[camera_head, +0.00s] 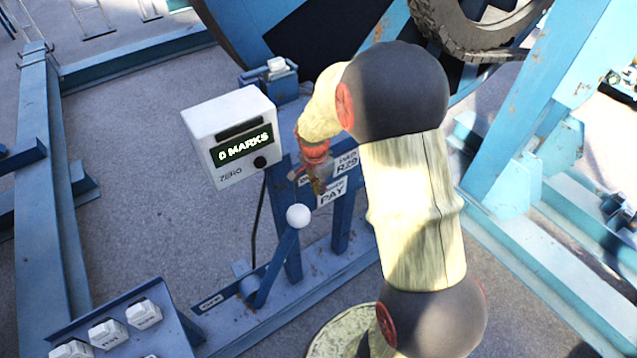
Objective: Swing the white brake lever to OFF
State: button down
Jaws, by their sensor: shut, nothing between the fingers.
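The brake lever is a blue bar with a white ball knob (298,215). It rises from a pivot on the low blue frame and leans up and to the right. A small white label (210,302), which seems to read OFF, is on the frame left of the pivot. My gripper (319,188) is shut and empty, pointing down above and slightly right of the knob. It appears apart from the knob, in front of the labelled plate. My arm hides part of the frame to the right.
A white counter box (228,135) reading 0 MARKS stands left of my gripper. A plate marked PAY (332,193) is close behind the fingers. A panel with several white buttons (108,333) is at the lower left. The large reel (290,30) stands behind.

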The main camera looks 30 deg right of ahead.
jog(key=a+f, duration=0.2)
jog(key=a+f+p, duration=0.1)
jog(key=shift+s+a+f, duration=0.1)
jog(key=shift+s+f, duration=0.15)
jog(key=shift+f, duration=0.1)
jog(key=shift+a+r, duration=0.1)
jog(key=shift+a, duration=0.05)
